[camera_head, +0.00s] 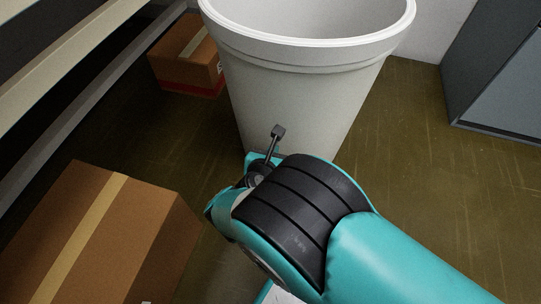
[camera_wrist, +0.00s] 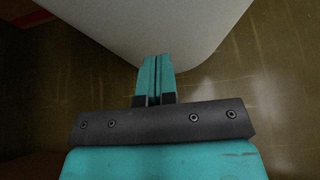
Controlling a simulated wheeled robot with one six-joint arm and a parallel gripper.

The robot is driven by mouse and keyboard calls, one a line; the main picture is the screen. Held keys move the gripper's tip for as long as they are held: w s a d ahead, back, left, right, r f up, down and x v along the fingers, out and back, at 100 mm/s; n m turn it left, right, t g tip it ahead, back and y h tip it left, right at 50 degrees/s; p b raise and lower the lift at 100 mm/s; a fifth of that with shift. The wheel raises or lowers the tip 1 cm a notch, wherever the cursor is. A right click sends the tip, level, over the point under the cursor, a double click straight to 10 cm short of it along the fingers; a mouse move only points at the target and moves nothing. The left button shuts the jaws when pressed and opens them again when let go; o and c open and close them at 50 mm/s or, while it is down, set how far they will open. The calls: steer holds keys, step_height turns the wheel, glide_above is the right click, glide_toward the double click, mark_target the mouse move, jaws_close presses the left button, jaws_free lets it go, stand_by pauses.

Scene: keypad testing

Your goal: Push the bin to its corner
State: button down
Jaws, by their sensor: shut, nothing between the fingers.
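The bin (camera_head: 300,85) is a tall, round, pale grey tub with a white rim, upright on the floor and open at the top. It stands at the top centre of the head view, close to a pale wall. My teal arm reaches in front of its lower part; the fingers are hidden behind my arm there. In the wrist view the bin's side (camera_wrist: 155,25) fills the top middle. My gripper (camera_wrist: 155,62) is shut and empty, its two teal fingers together. The fingertips overlap the bin's lower edge in that view; I cannot tell whether they touch it.
A large taped cardboard box (camera_head: 95,235) lies at the lower left. A smaller box (camera_head: 188,55) sits left of the bin, by a metal rack (camera_head: 70,50). A grey cabinet (camera_head: 500,75) stands at the upper right. The brown floor (camera_head: 440,180) right of the bin is clear.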

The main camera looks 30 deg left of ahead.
steer(key=shift+w+a+b, duration=0.5)
steer(key=shift+w+b, duration=0.6)
steer(key=shift+w, duration=0.6)
steer(key=shift+w+a+b, duration=0.5)
steer(key=shift+w+b, duration=0.65)
steer(key=shift+w, duration=0.5)
steer(key=shift+w+a+b, duration=0.5)
steer(key=shift+w+b, duration=0.6)
steer(key=shift+w, duration=0.6)
steer(key=w+b, duration=0.1)
steer(key=w, duration=0.1)
steer(key=w+a+b, duration=0.1)
steer(key=w+b, duration=0.1)
steer(key=shift+a+b, duration=0.15)
steer(key=shift+b, duration=0.15)
steer(key=shift+w+a+b, duration=0.2)
steer(key=shift+w+b, duration=0.45)
steer(key=shift+w, duration=0.05)
steer(key=shift+r, duration=0.1)
